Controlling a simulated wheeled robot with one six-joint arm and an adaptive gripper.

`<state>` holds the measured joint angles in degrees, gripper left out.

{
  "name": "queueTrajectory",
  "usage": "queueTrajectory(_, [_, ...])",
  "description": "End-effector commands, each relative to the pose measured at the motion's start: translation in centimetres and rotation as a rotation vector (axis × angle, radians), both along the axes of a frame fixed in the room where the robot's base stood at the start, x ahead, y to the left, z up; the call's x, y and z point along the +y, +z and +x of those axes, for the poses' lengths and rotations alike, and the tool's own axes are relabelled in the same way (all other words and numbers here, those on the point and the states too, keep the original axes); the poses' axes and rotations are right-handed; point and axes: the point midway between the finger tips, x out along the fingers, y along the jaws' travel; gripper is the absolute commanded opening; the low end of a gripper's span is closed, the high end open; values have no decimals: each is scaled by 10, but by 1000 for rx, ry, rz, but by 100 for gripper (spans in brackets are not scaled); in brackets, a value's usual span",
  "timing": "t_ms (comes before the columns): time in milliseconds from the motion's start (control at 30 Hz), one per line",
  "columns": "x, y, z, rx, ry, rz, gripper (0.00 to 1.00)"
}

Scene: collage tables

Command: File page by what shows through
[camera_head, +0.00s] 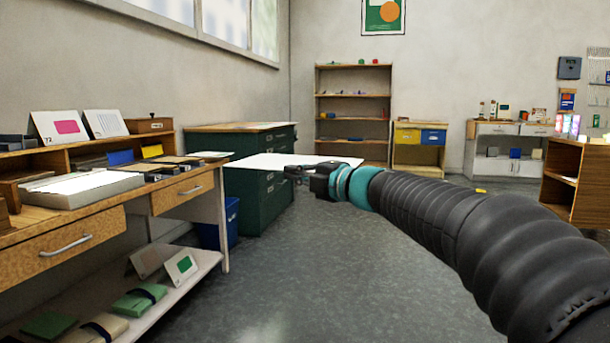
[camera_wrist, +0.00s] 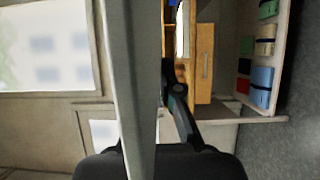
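A blank white page (camera_head: 275,160) lies flat in the air in front of the green cabinet in the head view. My gripper (camera_head: 292,172) is at the page and appears shut on it. In the wrist view the page (camera_wrist: 128,60) is a pale strip seen nearly edge-on, running the full height of the picture. One dark finger shows to its right; the other is hidden. I cannot see anything showing through the page. On the left worktable stand a card with a pink patch (camera_head: 67,127) and a card with grey lines (camera_head: 105,123).
The wooden worktable (camera_head: 75,232) on the left carries a white stack (camera_head: 82,188) and has a lower shelf with bundles and a green-patch card (camera_head: 181,265). A green drawer cabinet (camera_head: 259,197) and blue bin (camera_head: 222,222) stand beyond. The middle floor is clear.

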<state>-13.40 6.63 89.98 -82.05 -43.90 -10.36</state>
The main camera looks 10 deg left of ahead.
Motion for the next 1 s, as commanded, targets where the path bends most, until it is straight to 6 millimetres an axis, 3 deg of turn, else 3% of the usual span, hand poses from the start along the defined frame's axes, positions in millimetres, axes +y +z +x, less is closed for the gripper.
queueTrajectory(367, [-3,-5,2,-51,-5,-22,0])
queueTrajectory(1000, [-3,1,2,-609,-5,-262,0])
